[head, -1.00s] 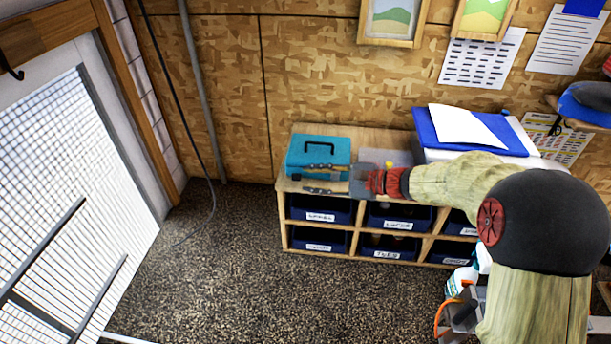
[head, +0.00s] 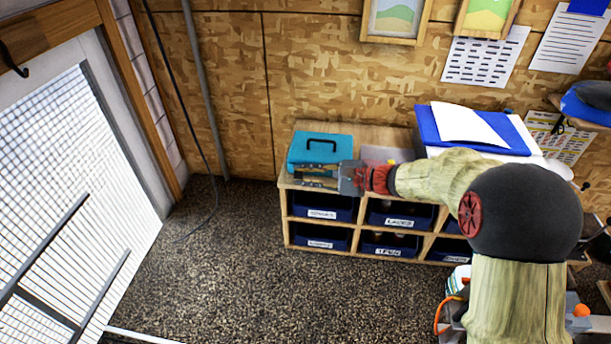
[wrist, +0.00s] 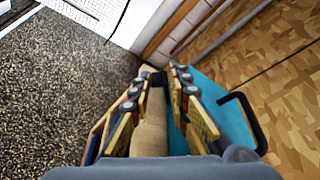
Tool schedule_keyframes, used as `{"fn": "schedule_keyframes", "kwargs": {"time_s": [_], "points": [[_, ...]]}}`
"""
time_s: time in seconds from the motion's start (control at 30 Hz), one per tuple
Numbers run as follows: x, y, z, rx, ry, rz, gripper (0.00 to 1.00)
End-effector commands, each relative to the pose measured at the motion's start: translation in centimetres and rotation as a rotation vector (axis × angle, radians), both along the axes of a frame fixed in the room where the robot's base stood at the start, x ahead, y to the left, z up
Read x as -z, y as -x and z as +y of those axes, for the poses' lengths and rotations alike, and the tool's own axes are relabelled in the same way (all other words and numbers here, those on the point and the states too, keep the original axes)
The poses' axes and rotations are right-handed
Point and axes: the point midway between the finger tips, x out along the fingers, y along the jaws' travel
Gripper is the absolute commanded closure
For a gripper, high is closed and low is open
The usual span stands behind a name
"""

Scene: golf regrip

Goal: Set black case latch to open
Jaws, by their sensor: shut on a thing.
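A teal case (head: 316,144) with a black handle on its lid lies closed on the left end of the wooden shelf unit's top. In the wrist view the teal case (wrist: 221,92) is on the right, partly hidden by a finger. My gripper (head: 303,174) reaches in from the right along the case's front side. Its fingers are close together, with a gap between them. In the wrist view a small black piece, apparently the case latch (wrist: 156,78), sits between the tips of my gripper (wrist: 160,77). The fingers hide most of it, so its setting cannot be told.
The wooden shelf unit (head: 285,212) holds several dark labelled bins below the case. A blue folder with white paper (head: 470,127) lies at the right. The board wall stands close behind the case. The speckled floor in front is clear.

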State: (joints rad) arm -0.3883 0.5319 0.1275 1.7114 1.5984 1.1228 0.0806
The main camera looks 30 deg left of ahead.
Motion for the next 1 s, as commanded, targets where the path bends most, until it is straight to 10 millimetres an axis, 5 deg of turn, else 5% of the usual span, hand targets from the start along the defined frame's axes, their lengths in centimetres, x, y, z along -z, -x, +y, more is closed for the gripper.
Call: {"fn": "schedule_keyframes", "kwargs": {"time_s": [1.0], "points": [[1.9, 0.7, -0.2, -0.002, -0.051, -0.167, 1.0]]}}
